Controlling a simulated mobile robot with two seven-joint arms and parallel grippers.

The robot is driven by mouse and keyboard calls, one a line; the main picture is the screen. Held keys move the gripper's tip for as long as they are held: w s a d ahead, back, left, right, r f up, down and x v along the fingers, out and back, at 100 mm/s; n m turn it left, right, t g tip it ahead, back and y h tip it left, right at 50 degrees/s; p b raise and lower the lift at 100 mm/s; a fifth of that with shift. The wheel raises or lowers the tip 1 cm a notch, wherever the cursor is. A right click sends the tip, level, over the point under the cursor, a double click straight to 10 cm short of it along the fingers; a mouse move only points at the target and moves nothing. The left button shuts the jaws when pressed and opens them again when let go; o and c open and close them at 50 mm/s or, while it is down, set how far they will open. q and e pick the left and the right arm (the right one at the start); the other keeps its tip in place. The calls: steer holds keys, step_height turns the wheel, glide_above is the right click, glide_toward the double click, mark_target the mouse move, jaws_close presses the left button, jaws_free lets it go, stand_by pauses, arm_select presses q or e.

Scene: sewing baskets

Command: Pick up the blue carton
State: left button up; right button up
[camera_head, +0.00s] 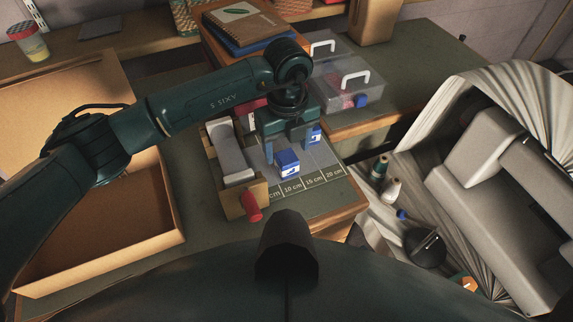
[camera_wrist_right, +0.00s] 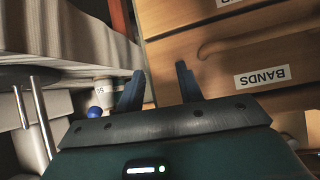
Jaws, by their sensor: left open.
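Two small blue cartons with white marks are on the gridded cutting mat (camera_head: 318,158) in the head view. The nearer blue carton (camera_head: 289,163) stands just below my left gripper (camera_head: 288,146). The other blue carton (camera_head: 315,134) is a little farther back, partly hidden by the gripper. My left gripper is open and points down. I cannot tell whether its fingers touch either carton. My right gripper (camera_wrist_right: 160,68) shows in the right wrist view. Its fingers are apart with nothing between them, in front of wooden drawers.
A wooden box with a grey block (camera_head: 232,154) and red handle stands left of the mat. Clear lidded boxes (camera_head: 352,85) and a notebook stack (camera_head: 240,27) are behind. An open cardboard box (camera_head: 98,248) is at left. Spools and a pleated basket are at right.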

mark_target(286, 157)
arm_select(q)
step_height(286, 157, down, 4)
steer(key=shift+s+a+f+b, duration=0.1)
steer(key=shift+b, duration=0.85)
steer(key=c, duration=1.1)
